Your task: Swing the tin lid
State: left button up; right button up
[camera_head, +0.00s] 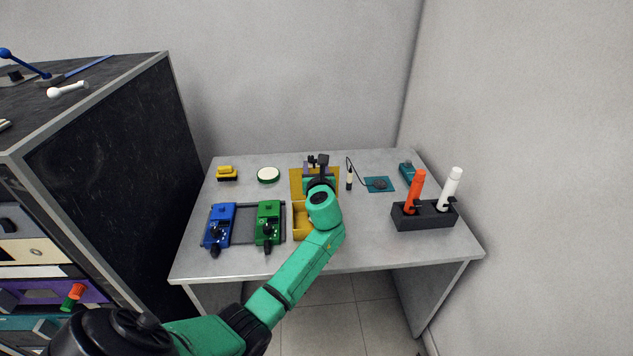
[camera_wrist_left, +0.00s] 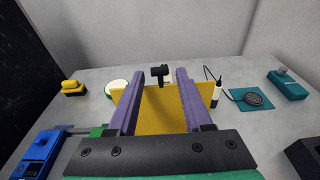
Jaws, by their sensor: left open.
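A yellow tin (camera_head: 300,225) stands near the middle of the table, partly hidden by my left arm. Its yellow lid (camera_head: 296,183) is at the tin's far side. In the left wrist view the lid (camera_wrist_left: 160,108) shows as a broad, raised panel between and beyond my fingers, with a black knob-like piece (camera_wrist_left: 160,74) at its top edge. My left gripper (camera_head: 318,163) is over the lid. Its two purple fingers (camera_wrist_left: 157,78) are spread apart with nothing gripped. Whether they touch the lid I cannot tell. My right gripper is out of view.
Blue (camera_head: 219,226) and green (camera_head: 268,224) devices sit left of the tin.

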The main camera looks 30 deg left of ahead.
pick_arm(q)
jog(key=shift+w+a+f+b, duration=0.45)
jog(key=shift+w+f+b, duration=0.1)
jog(key=shift+w+b, duration=0.05)
jog(key=shift+w+a+r, duration=0.1)
jog(key=shift+w+r, duration=0.05)
jog(key=shift+r, duration=0.15)
jog(key=shift+c, duration=1.2)
jog(key=shift+p, duration=0.3)
grip_shut()
jog(key=shift+s+d+r+p, duration=0.2)
jog(key=shift+s+d+p, duration=0.2)
jog(key=shift+p, duration=0.3)
jog(key=shift+f+p+v, duration=0.2)
jog(key=shift+p+v, duration=0.5)
jog(key=shift+v, duration=0.5)
jog(key=shift+s+d+f, duration=0.15)
jog(key=shift+s+f, duration=0.05)
jog(key=shift+s, duration=0.1)
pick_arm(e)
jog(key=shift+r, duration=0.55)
